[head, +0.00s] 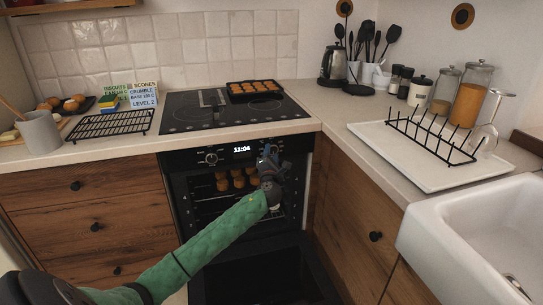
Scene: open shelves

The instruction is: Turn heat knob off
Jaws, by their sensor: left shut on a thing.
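The oven (181,185) is built in under the counter, with a black control panel along its top and a lit clock display (242,149) reading about 11:04. One knob (211,158) shows plainly at the left of the panel. My left gripper (268,154) is at the right part of the panel, shut on the heat knob there. The gripper hides most of that knob, so its setting cannot be read. My right gripper is not in view.
The oven door (255,270) hangs open below my left arm; baked pieces (232,181) sit inside. A black hob (205,115) with a filled muffin tray (254,88) is above. A cooling rack (113,125) stands left; a white drainer tray (386,147) and sink (455,205) are right.

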